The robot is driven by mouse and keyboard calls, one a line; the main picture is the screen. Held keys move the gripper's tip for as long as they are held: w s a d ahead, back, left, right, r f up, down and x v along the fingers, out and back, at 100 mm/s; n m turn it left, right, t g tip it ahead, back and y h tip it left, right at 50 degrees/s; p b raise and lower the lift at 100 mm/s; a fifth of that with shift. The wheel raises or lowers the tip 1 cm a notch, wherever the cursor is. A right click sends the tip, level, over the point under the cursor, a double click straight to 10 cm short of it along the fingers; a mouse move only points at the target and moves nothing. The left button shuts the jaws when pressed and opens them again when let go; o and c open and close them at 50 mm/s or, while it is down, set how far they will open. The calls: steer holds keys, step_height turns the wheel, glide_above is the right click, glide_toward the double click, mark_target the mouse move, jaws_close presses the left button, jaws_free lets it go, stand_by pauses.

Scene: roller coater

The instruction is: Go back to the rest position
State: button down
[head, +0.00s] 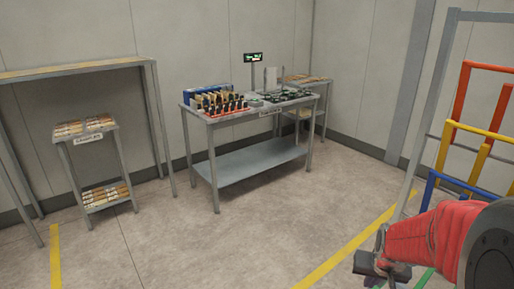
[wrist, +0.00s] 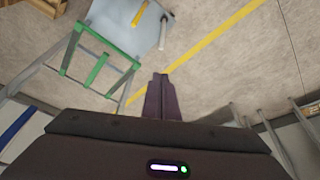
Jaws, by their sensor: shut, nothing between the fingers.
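My gripper (wrist: 160,79) shows in the wrist view at the lower middle, its dark fingers closed together with nothing between them. Open floor lies beyond the fingertips. In the head view, part of my red arm and my gripper (head: 378,268) show at the lower right, low in the picture. The fingertips are hard to make out there. The gripper is apart from the table and shelves.
A metal table (head: 250,166) with bottles and a small display stands against the back wall. A small shelf stand (head: 92,159) is at left. A rack with red, yellow and blue bars (head: 475,130) stands at right, near my arm. The middle floor (head: 200,245) is clear.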

steer(key=s+a+r+n+t+y, duration=0.1)
steer(key=s+a+r+n, duration=0.2)
steer(key=s+a+r, duration=1.3)
steer(key=shift+s+r+n+t, duration=0.25)
steer(key=shift+r+n+t, duration=0.05)
steer(key=shift+r, duration=0.25)
steer(key=shift+d, duration=0.1)
